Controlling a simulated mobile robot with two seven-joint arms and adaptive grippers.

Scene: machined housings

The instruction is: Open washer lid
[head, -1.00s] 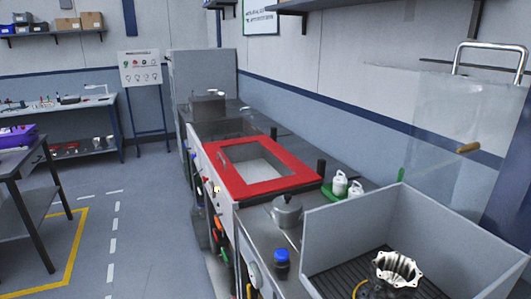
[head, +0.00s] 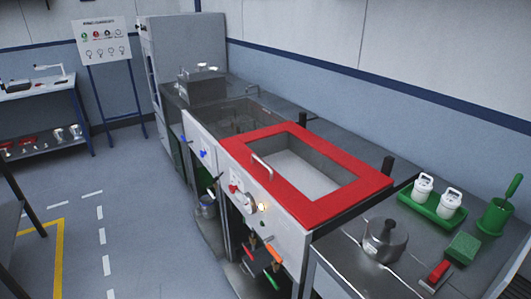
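The washer (head: 283,236) has a white front with knobs and stands in the middle of a row of metal benches. Its red-framed lid (head: 322,211) lies flat and closed on top, with a clear window showing the pale basin below. A metal handle (head: 262,166) is on the lid's left front edge. Neither of my grippers is in the head view, and nothing touches the lid.
A lidded metal pot (head: 384,240), a green tray (head: 432,207) with white bottles, a green sponge (head: 462,248) and a red-handled brush (head: 437,273) stand on the right bench. A dark sink section adjoins the washer's far side.

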